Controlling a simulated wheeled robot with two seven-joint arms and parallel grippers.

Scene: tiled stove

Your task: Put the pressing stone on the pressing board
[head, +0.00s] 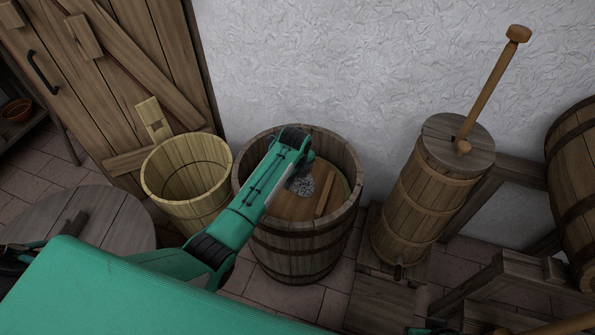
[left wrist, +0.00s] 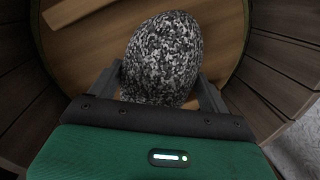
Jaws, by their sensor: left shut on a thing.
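The pressing stone (left wrist: 163,60) is a speckled black and white, egg-shaped stone. In the left wrist view it sits between the two fingers of my left gripper (left wrist: 165,88), which is shut on it. In the head view the stone (head: 303,186) shows partly, over the pressing board (head: 297,206), a round wooden lid with a raised bar inside the large barrel. The board also shows in the left wrist view (left wrist: 110,50). I cannot tell whether the stone touches the board. My left arm hides part of the board and the gripper's fingers in the head view. My right gripper is not in view.
The large barrel (head: 300,240) has a high rim around the board. A pale wooden bucket (head: 185,175) stands to its left, and a butter churn (head: 425,195) to its right. A round wooden table top (head: 100,215) is at the left. A white wall stands behind.

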